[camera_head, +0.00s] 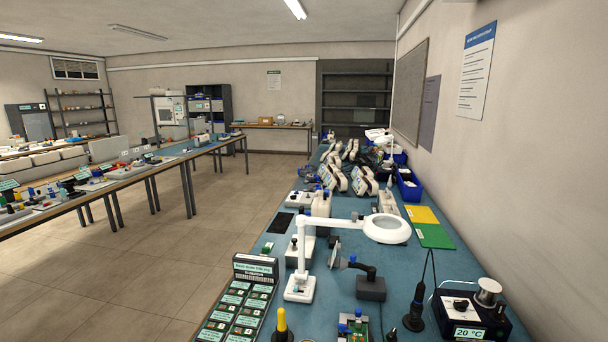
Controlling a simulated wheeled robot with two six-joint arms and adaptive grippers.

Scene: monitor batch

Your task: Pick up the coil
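A silver spool-shaped piece (488,292), which may be the coil, sits upright on top of a black station (452,318) with a 20 °C display. The station stands on the blue bench top at the lower right, near the wall. No other thing in view is clearly a coil; small parts farther along the bench are too small to tell. Neither of my grippers is in view.
A white magnifier lamp (345,225) arches over the bench, left of the station. A black pen-like tool (414,308) stands upright beside the station. A labelled parts board (240,300), a yellow-topped tool (282,322) and a green circuit board (352,328) fill the front. Open floor lies left.

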